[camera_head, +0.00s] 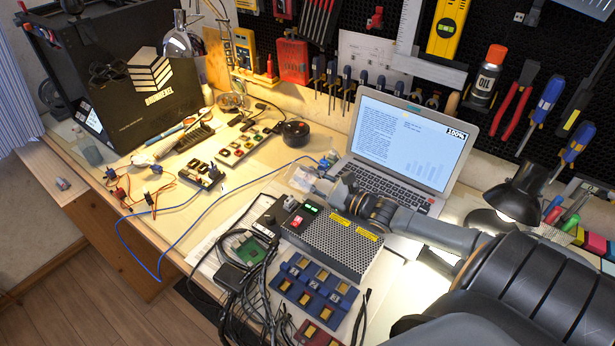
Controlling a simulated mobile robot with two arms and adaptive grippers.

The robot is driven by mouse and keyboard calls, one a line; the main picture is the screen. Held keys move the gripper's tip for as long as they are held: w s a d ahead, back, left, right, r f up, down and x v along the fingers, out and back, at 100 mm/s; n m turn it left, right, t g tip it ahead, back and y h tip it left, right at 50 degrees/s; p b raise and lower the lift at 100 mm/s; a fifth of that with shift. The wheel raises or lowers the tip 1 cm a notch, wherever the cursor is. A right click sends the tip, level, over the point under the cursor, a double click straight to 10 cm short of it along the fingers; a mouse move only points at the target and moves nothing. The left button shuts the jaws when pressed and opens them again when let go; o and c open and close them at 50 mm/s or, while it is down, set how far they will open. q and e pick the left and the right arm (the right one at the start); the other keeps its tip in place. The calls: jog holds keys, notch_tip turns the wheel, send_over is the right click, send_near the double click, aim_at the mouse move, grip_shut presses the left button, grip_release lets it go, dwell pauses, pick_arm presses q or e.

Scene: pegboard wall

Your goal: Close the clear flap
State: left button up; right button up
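A small clear, whitish piece (302,179), which may be the clear flap, shows on the bench just left of my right gripper. It is too small and pale to tell its hinge or how far open it stands. My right gripper (324,186) reaches in from the right, low over the bench in front of the laptop and behind the perforated metal box (335,243). Its fingers are small and dark here, and I cannot tell whether they are apart or touch the clear piece. My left gripper is not in view.
The open laptop (411,142) stands behind my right arm. A black desk lamp (519,190) is at the right. Dark cables (240,278) and a blue module board (314,288) crowd the front. A black case (150,95) stands at the back left. A blue wire crosses the clearer bench middle.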

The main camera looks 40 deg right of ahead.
jog(key=shift+r, duration=0.1)
grip_shut()
jog(key=n+p, duration=0.1)
jog(key=r+n+p, duration=0.1)
jog(key=n+p, duration=0.1)
jog(key=shift+a+r, duration=0.15)
jog(key=shift+a, duration=0.05)
jog(key=shift+s+a+r+n+p, duration=0.15)
jog(key=shift+n+p, duration=0.2)
jog(key=shift+n, duration=0.2)
jog(key=shift+w+a+r+n+p, duration=0.15)
jog(key=shift+n+p, duration=0.15)
jog(key=shift+n, duration=0.25)
jog(key=shift+s+a+r+n+p, duration=0.15)
jog(key=shift+n+p, duration=0.3)
jog(key=shift+n, duration=0.45)
jog(key=o, duration=0.8)
grip_release()
jog(key=shift+o, duration=0.2)
